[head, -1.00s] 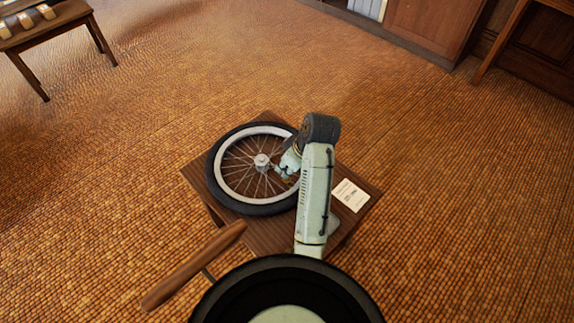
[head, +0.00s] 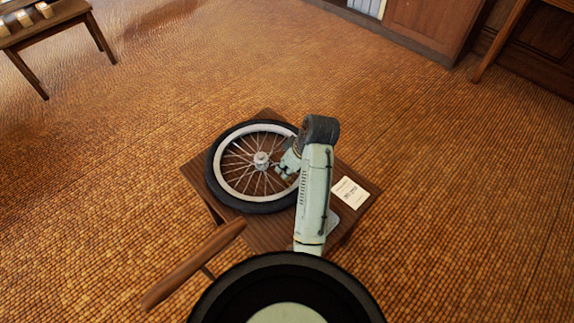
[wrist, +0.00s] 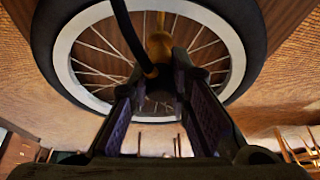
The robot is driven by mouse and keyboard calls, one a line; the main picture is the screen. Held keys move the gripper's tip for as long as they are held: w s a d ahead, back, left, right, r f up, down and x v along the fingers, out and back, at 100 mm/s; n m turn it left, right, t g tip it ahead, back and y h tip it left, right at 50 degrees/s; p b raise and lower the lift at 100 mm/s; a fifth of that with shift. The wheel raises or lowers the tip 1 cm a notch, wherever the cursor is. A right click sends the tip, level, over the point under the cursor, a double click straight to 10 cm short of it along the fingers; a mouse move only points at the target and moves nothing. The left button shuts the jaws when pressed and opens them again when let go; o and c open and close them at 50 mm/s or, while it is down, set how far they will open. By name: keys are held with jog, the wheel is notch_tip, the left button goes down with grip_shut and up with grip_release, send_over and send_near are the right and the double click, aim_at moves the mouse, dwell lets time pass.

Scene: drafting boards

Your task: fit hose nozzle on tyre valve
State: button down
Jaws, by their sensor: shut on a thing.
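The wheel, with a black tyre (head: 215,165), pale rim and wire spokes, lies flat on a small wooden table (head: 265,238). My gripper (head: 281,171) is low over the wheel's right side, inside the rim in the head view. In the wrist view my gripper (wrist: 158,78) is shut on the brass hose nozzle (wrist: 158,46), with a black hose (wrist: 130,28) curving to it. The tyre (wrist: 254,35) and rim also show there, behind the nozzle. I cannot make out the tyre valve, or whether the nozzle touches it.
A white printed card (head: 350,192) lies on the table's right side. A brown wooden bar (head: 195,263) juts out at the front left. A bench (head: 50,30) with small items and a cabinet (head: 430,28) stand far off. Open floor surrounds the table.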

jog(key=shift+f, duration=0.65)
jog(key=c, duration=1.4)
grip_release()
jog(key=shift+s+d+r, duration=0.45)
jog(key=shift+s+d, duration=0.85)
jog(key=shift+d, duration=0.45)
jog(key=shift+s+d+r, duration=0.5)
jog(key=shift+s+d, duration=0.8)
jog(key=shift+d, duration=0.5)
jog(key=shift+s+d+r, duration=0.45)
jog(key=shift+s+d, duration=0.85)
jog(key=shift+d, duration=0.45)
